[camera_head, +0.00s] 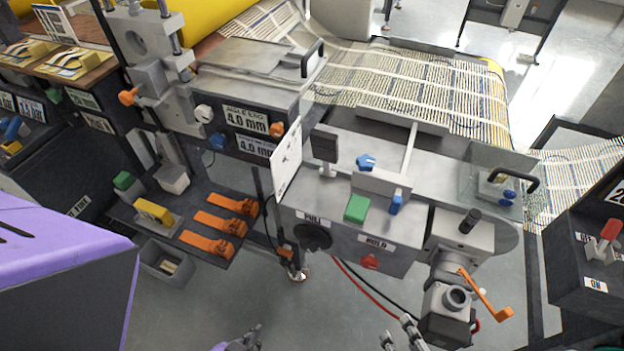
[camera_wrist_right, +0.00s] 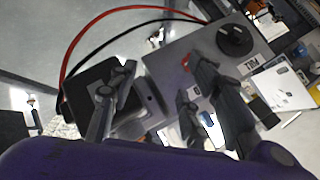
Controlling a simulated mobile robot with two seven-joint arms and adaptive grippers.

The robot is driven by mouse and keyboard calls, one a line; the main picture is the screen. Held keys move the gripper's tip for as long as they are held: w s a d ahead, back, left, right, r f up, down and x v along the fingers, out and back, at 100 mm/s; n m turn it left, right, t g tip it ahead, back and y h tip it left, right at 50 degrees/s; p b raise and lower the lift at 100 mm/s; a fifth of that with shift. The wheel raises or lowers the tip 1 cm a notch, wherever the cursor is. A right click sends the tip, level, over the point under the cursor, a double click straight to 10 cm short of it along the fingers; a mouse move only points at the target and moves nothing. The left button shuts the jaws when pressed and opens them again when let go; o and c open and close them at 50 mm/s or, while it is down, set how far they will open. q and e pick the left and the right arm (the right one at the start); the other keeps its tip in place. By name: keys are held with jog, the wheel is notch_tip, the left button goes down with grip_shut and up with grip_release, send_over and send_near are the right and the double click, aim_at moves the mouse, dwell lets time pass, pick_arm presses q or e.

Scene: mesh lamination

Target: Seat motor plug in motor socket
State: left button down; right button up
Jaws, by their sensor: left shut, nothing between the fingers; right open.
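The motor (camera_head: 446,312) is a dark block with a round grey face, hanging under the right end of the grey console. A red cable (camera_head: 352,281) and a black cable run from below the console toward it. I cannot make out the motor plug or motor socket. My right gripper (camera_head: 398,333) is open, at the bottom edge left of the motor. In the right wrist view its spread fingers (camera_wrist_right: 160,98) appear in front of a dark block (camera_wrist_right: 92,88) and the console's grey side. My left gripper (camera_head: 246,340) is shut and empty at the bottom edge.
The console's front has a black PULL knob (camera_head: 312,236) and a red HOLD button (camera_head: 369,262). An orange crank lever (camera_head: 487,295) sticks out beside the motor. Open floor lies below the console.

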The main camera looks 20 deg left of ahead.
jog(key=w+a+r+m+t, duration=0.1)
jog(key=w+r+m+t, duration=0.8)
jog(key=w+r+m, duration=0.5)
jog(key=w+d+r+m+h, duration=0.2)
jog(key=w+d+m+h, duration=0.25)
jog(key=m, duration=0.65)
jog(key=m+g+h, duration=0.2)
jog(key=m+h, duration=0.1)
jog(key=m, duration=0.5)
send_near(470, 224)
jog(key=w+r, duration=0.2)
jog(key=shift+w+f+b, duration=0.2)
jog(key=shift+f+b, duration=0.25)
jog(key=shift+f, duration=0.05)
jog(key=shift+w+f+m, duration=0.2)
jog(key=shift+w+m, duration=0.05)
jog(key=shift+m, duration=0.05)
jog(key=x, duration=0.6)
jog(key=shift+d+f+p, duration=0.25)
jog(key=shift+f+p, duration=0.1)
jog(key=shift+p, duration=0.05)
jog(key=shift+w+f, duration=0.2)
jog(key=shift+w, duration=0.3)
pick_arm(q)
jog(key=shift+w+a, duration=0.1)
jog(key=shift+w, duration=0.25)
